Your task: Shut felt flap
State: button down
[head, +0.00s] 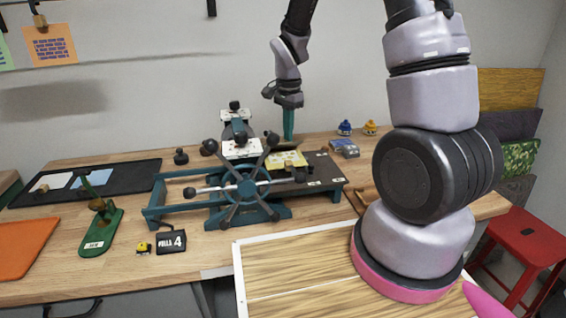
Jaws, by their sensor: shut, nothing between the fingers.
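A teal hand press with a black spoked wheel (241,187) stands in the middle of the bench. A yellow plate (290,157) lies on its bed, behind and right of the wheel. A dark flat bed surface (325,168) extends to the right of it. I cannot make out for certain which part is the felt flap. My gripper (288,137) hangs pointing down, with its teal fingers shut and empty, above or behind the yellow plate. Whether the fingertips touch anything is not clear. The spokes hide part of the bed.
Blue and yellow small pots (345,127) stand at the back right. A red stool (526,238) is beside the bench.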

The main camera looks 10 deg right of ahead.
jog(key=shift+s+f, duration=0.8)
jog(key=shift+f, duration=0.1)
jog(key=shift+s+f, duration=0.3)
jog(key=shift+f, duration=0.45)
jog(key=shift+s+f, duration=0.3)
jog(key=shift+f, duration=0.4)
jog(key=shift+s+f, duration=0.35)
jog(key=shift+f, duration=0.05)
jog(key=shift+w+r, duration=0.15)
jog(key=shift+r, duration=0.75)
jog(key=shift+w+r, duration=0.1)
jog(key=shift+r, duration=2.55)
